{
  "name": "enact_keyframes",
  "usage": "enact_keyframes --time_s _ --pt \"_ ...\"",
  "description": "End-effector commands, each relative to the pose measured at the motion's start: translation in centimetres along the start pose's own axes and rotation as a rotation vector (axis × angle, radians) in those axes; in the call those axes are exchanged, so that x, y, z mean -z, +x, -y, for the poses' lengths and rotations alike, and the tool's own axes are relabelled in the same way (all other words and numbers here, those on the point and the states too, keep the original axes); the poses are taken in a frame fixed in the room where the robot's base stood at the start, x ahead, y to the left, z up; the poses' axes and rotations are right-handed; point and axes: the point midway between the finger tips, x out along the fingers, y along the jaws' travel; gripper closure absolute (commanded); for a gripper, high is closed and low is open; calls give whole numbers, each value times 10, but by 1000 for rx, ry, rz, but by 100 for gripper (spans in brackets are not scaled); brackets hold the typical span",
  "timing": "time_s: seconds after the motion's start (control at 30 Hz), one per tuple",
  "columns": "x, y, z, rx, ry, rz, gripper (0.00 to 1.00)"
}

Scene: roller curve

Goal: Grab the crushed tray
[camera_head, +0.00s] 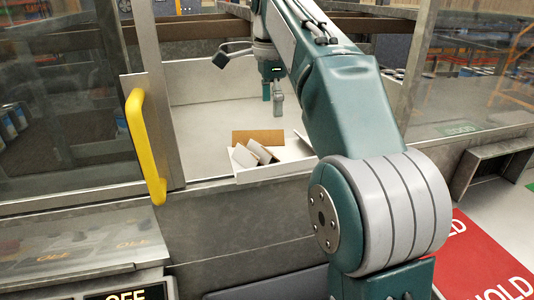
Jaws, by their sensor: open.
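The crushed tray (275,170) lies on the light surface inside the opening, near its front edge. It looks like a white, bent carton tray with a brown cardboard back panel and folded grey-brown pieces inside. My gripper (272,104) hangs down above and behind the tray, apart from it. Its fingers are open and hold nothing that I can see. My arm covers the area right of the tray, so the tray's right end is partly hidden.
A yellow handle (145,145) stands on the metal frame left of the opening. Transparent panels (470,85) flank the opening. A metal front ledge (235,205) runs below the tray. The light surface (200,125) left of my gripper is clear.

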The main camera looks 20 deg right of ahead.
Motion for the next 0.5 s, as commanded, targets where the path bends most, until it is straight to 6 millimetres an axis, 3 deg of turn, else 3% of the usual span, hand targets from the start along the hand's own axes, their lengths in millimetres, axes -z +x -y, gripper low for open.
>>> enact_keyframes --time_s 0.3,0.5 --pt "0 38 0 -1 -4 0 0" --pt "0 49 0 1 -4 1 0"
